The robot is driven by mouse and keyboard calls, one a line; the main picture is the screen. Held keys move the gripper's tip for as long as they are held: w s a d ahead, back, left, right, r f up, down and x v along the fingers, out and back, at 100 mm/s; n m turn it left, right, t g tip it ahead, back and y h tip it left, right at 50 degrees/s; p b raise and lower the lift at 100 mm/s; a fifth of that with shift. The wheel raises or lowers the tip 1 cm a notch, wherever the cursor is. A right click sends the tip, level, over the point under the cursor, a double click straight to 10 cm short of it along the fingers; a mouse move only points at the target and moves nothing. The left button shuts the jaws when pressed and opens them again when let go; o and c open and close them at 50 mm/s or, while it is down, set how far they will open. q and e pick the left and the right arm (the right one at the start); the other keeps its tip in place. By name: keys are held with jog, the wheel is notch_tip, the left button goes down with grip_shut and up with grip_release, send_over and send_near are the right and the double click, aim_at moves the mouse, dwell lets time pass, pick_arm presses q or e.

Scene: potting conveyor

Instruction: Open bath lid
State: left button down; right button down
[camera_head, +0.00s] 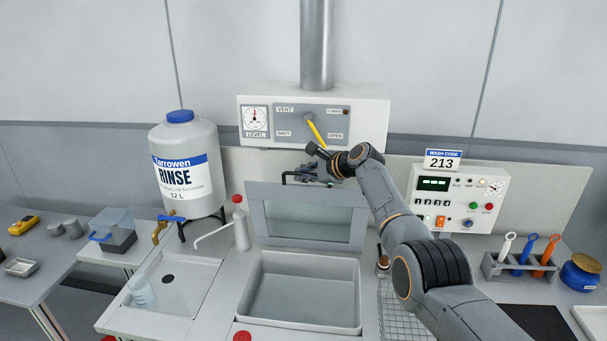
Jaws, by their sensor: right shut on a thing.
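The bath (300,321) is a pale rectangular basin in the counter at lower centre, and its inside is exposed. Its lid (253,213), a grey frame with a clear pane, stands raised at the back edge of the basin. A dark handle (286,178) is at the lid's top edge. My right gripper (300,176) is shut on this handle; the finger contact is small and partly hidden by my wrist. My right arm comes in from the lower right. My left gripper is not in view.
A vent box (372,112) with a yellow lever (316,130) slanting towards OPEN is above the lid. A rinse tank (185,205) and a wash bottle (241,228) stand left. A control box (463,184) and tool rack (515,272) are right.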

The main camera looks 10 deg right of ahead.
jog(key=c, duration=1.7)
grip_release()
jog(key=shift+f, duration=0.3)
jog(key=shift+w, duration=0.1)
jog(key=v, duration=1.2)
jog(key=shift+w+d, duration=0.1)
